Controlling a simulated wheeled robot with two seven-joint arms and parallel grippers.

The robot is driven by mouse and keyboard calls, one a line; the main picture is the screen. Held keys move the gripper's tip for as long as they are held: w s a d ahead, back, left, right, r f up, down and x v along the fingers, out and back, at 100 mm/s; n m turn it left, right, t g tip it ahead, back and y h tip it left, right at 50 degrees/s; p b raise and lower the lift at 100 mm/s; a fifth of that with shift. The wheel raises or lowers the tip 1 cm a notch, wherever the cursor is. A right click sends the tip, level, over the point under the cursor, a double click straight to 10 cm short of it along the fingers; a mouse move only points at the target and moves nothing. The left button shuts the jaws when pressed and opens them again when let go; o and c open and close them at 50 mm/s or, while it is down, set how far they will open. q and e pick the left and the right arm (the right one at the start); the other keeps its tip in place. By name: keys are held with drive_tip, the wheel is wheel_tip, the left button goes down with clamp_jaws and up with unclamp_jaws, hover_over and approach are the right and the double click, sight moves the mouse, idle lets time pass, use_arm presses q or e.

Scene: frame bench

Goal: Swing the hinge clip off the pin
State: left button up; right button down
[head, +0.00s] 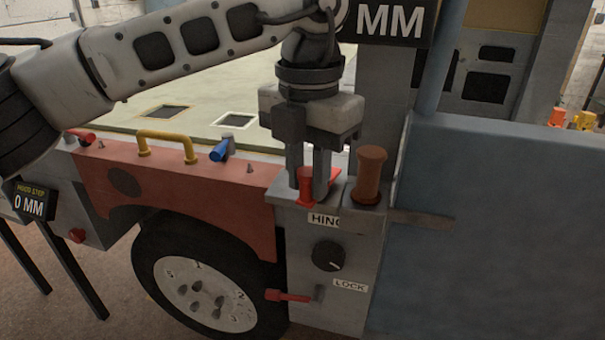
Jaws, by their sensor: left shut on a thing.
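My left gripper (308,180) points straight down above the grey post with the partly covered "HINGE" label (323,219). Its fingers are shut on a small red upright piece, which looks like the hinge clip (306,190). A flat red part shows just behind and right of the fingers; I cannot tell whether it belongs to the clip. A brown spool-shaped peg (369,176) stands upright on the post's top, right of the gripper and apart from it. The fingers hide part of the clip, and I cannot tell which part is the pin. My right gripper is not in view.
Below are a black knob (328,256) and a red lever (288,296) by the "LOCK" label (350,285). A large blue-grey panel (490,240) fills the right side. A yellow handle (167,146) and a blue clip (222,147) sit on the red fender to the left.

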use_arm(q)
drive_tip(key=shift+d+r+n, duration=0.15)
drive_tip(key=shift+n, duration=0.25)
drive_tip(key=o, duration=0.9)
drive_tip(key=shift+o, duration=0.2)
